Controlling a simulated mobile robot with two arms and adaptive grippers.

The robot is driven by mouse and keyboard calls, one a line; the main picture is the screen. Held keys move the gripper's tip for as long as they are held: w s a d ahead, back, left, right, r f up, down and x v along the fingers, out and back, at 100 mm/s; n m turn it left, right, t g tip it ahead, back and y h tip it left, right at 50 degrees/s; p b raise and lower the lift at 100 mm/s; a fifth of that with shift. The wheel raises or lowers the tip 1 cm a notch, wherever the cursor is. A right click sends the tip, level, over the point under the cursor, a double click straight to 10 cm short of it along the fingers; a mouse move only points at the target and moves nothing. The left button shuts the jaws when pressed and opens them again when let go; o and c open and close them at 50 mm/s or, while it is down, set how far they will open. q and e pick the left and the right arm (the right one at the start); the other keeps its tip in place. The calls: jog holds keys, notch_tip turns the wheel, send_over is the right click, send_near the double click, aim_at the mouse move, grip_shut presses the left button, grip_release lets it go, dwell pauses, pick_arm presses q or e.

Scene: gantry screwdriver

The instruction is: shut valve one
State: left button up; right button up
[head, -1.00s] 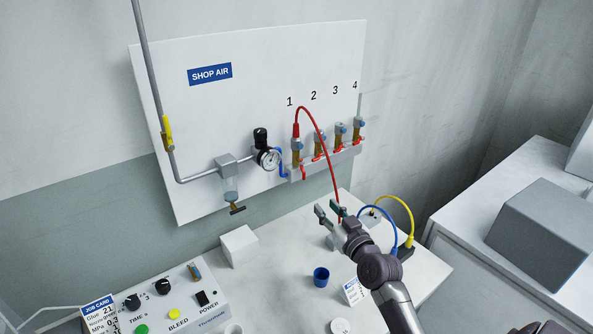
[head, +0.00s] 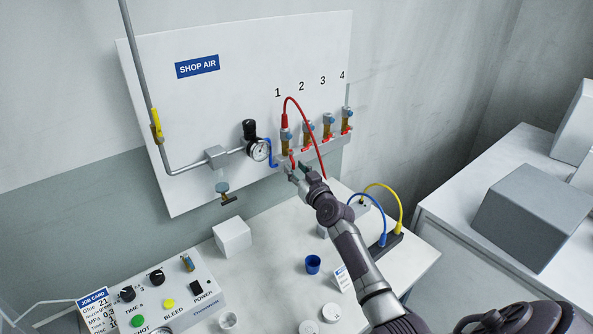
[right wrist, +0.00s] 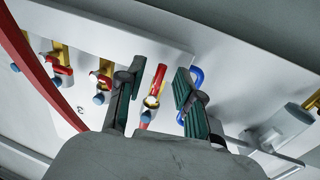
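Valve one is a brass valve (head: 287,143) under the number 1 on the white panel, with a red hose plugged in at its top. Its red lever (head: 291,157) points down and is partly hidden by my gripper in the head view. My right gripper (head: 292,170) is at the panel, just below valve one. In the right wrist view its two green-padded fingers (right wrist: 157,98) are apart, and a red lever (right wrist: 157,80) shows in the gap between them. I see no clear contact. My left gripper is not in view.
Valves two to four (head: 328,126) stand close on the right, with red levers set sideways. The red hose (head: 310,135) arches down near my gripper. A pressure gauge (head: 259,151) and blue tube (head: 272,156) are close on the left. A white block (head: 232,237) stands on the bench below.

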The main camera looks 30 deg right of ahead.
jog(key=shift+r, duration=0.1)
jog(key=shift+c, duration=0.3)
grip_shut()
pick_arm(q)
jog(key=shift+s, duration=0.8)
